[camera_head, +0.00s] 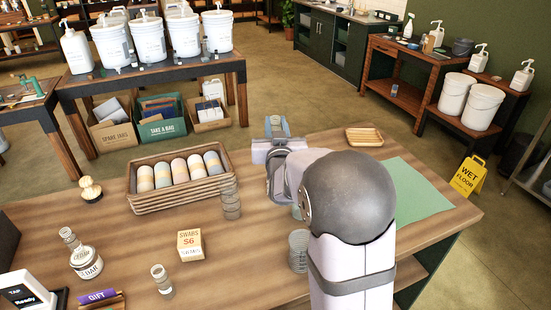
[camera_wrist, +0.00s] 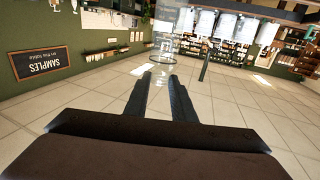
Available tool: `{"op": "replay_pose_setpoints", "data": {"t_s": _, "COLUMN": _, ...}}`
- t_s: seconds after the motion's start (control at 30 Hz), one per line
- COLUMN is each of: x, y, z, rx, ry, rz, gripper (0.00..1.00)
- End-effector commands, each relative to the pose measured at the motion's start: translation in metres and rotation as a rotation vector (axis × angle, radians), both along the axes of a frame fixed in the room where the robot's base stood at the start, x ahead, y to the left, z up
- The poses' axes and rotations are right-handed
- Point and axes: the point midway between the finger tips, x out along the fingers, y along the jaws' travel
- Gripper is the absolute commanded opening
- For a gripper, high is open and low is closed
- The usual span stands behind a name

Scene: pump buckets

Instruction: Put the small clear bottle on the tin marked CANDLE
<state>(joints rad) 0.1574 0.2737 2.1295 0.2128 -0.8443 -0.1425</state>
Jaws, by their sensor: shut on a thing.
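My gripper (camera_head: 277,127) is raised above the back of the wooden table, right of the basket, mostly seen from behind. In the wrist view its two dark fingers (camera_wrist: 162,84) are shut on a clear see-through thing (camera_wrist: 164,45), which looks like the small clear bottle; its outline is faint. No tin with a readable CANDLE mark shows in either view; my arm hides part of the table. Another small clear bottle (camera_head: 162,280) stands near the table's front.
A wicker basket (camera_head: 180,202) holds several pale cylinders. Clear stacked jars (camera_head: 230,198) stand beside it, more (camera_head: 298,250) beside my arm. A SWABS box (camera_head: 190,245), a labelled flask (camera_head: 84,255), a wooden tray (camera_head: 364,137) and a green mat (camera_head: 415,185) are also on the table.

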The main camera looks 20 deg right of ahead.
Motion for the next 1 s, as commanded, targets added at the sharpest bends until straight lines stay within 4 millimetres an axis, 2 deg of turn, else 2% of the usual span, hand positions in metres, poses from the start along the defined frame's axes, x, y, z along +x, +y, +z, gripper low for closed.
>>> {"op": "replay_pose_setpoints", "data": {"t_s": 0.1, "x": 0.000, "y": 0.000, "z": -0.019, "rx": 0.001, "ry": 0.005, "rz": 0.000, "gripper": 0.00}}
{"op": "replay_pose_setpoints", "data": {"t_s": 0.23, "x": 0.000, "y": 0.001, "z": -0.034, "rx": 0.000, "ry": 0.003, "rz": 0.002, "gripper": 0.00}}
{"op": "replay_pose_setpoints", "data": {"t_s": 0.53, "x": 0.000, "y": 0.000, "z": -0.043, "rx": 0.000, "ry": 0.001, "rz": 0.001, "gripper": 0.00}}
{"op": "replay_pose_setpoints", "data": {"t_s": 0.8, "x": 0.000, "y": 0.000, "z": -0.071, "rx": 0.001, "ry": 0.003, "rz": 0.001, "gripper": 0.00}}
{"op": "replay_pose_setpoints", "data": {"t_s": 1.0, "x": 0.000, "y": 0.000, "z": -0.081, "rx": -0.001, "ry": -0.002, "rz": 0.001, "gripper": 0.00}}
